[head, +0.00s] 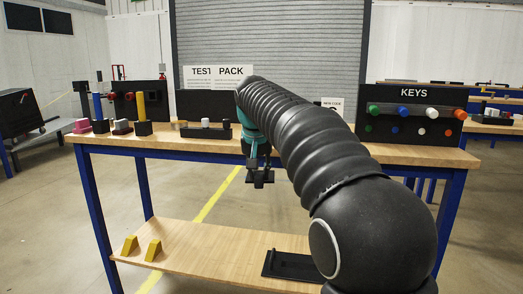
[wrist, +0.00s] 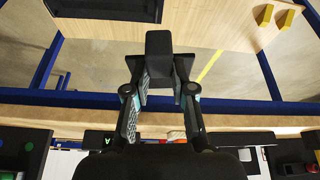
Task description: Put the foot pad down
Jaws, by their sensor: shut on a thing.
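My gripper (head: 260,168) is shut on a dark piece, apparently the foot pad (head: 260,180), in front of the worktable's front edge. In the wrist view my gripper (wrist: 159,75) has its two fingers on either side of the black foot pad (wrist: 158,46). The pad hangs in the air, apart from the table and the lower shelf. Its underside and exact contact with the fingers are hard to make out.
The lower shelf (head: 205,255) bears two yellow wedges (head: 153,250) and a black tray (head: 292,266). The worktable (head: 205,145) carries a KEYS panel (head: 415,125) at right and several coloured parts at left. Bare shelf lies between wedges and tray.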

